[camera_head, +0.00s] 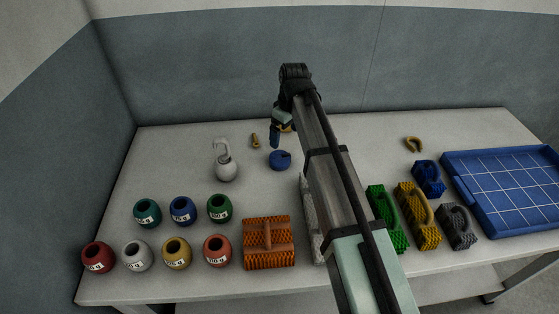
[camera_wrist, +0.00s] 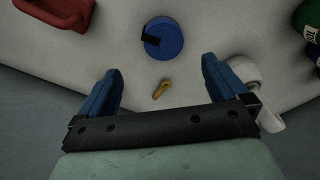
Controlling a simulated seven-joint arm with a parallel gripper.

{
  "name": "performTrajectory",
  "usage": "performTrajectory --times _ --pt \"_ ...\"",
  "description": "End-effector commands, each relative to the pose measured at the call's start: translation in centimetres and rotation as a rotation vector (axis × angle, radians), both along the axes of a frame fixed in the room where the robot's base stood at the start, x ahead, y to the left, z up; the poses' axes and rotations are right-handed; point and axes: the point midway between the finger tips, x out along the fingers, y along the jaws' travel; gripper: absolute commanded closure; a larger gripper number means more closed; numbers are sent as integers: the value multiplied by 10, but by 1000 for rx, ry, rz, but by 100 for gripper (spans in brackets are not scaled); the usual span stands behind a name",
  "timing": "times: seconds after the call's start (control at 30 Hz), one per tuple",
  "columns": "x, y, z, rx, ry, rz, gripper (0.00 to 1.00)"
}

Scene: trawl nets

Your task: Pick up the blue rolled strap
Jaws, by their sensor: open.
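The blue rolled strap (camera_head: 279,159) is a round blue coil lying on the table near its back, left of the middle. In the wrist view the strap (camera_wrist: 169,38) shows as a blue disc with a short black tab on its left side. My gripper (camera_head: 275,134) is above the table just behind the strap, with its blue fingers pointing down. In the wrist view the gripper (camera_wrist: 161,69) is open and empty; the strap is beyond the fingertips and apart from them.
A small brass piece (camera_head: 255,141) lies near the strap, and a white hooked weight (camera_head: 227,171) stands left. Several labelled round weights (camera_head: 183,210) and an orange brush (camera_head: 268,257) are in front. More brushes (camera_head: 428,178) and a blue gridded tray (camera_head: 482,205) are right.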

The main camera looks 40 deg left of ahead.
Motion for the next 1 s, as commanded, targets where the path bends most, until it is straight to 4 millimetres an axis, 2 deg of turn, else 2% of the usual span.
performTrajectory --times 0.1,0.3,0.5,0.77,1.0 --pt "0 2 -21 -1 1 -1 0" --pt "0 6 -51 -1 2 -2 0" --pt "0 8 -67 1 0 -2 0" --pt "-2 11 -77 0 1 -2 0" --pt "-5 18 -106 -1 2 -3 0"
